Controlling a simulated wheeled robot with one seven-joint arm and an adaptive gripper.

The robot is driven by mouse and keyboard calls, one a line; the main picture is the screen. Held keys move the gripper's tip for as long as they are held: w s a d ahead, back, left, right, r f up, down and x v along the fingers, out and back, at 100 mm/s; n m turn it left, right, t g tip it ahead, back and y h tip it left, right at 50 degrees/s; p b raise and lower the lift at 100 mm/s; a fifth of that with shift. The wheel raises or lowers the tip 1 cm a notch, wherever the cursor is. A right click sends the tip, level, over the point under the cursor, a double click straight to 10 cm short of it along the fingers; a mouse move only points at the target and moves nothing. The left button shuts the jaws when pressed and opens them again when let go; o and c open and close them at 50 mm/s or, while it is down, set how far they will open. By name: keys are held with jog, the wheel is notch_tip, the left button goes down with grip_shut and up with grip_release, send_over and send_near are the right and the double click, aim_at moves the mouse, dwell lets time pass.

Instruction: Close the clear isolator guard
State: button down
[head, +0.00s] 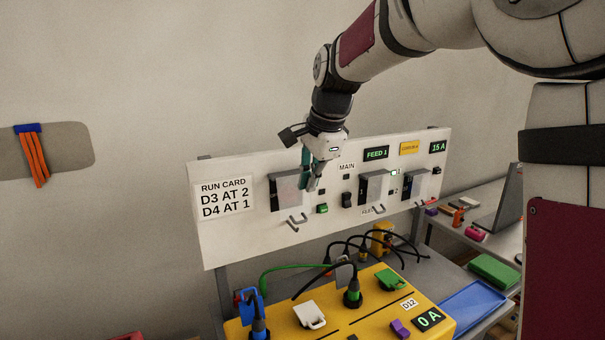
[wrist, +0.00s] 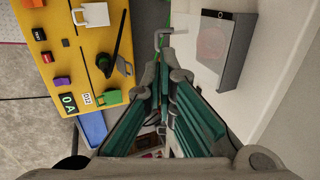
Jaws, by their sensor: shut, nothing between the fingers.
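A white panel (head: 335,222) carries several grey, see-through guards. The left guard (head: 286,191) has a faint reddish shape behind it. It shows in the wrist view as a grey-framed box (wrist: 237,60) standing out from the panel, with a reddish disc seen through it. I cannot tell how far it is swung. A bent metal hook (head: 297,221) sits below it, also in the wrist view (wrist: 163,38). The other guards are in the middle (head: 373,187) and at right (head: 416,185). My gripper (head: 311,188) is shut and empty, in front of the left guard's right edge.
A yellow box (head: 378,318) with plugs, cables and a display reading 0 A stands below the panel. A blue tray (head: 466,308) is at its right. A run card (head: 223,195) is on the panel's left.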

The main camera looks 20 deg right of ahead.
aim_at(300, 212)
jog(key=x, duration=0.9)
jog(key=shift+f+p, duration=0.35)
jog(key=shift+f, duration=0.05)
jog(key=shift+w+a+f, duration=0.25)
jog(key=shift+w+f, duration=0.4)
jog(key=shift+w, duration=0.3)
jog(key=shift+r, duration=0.2)
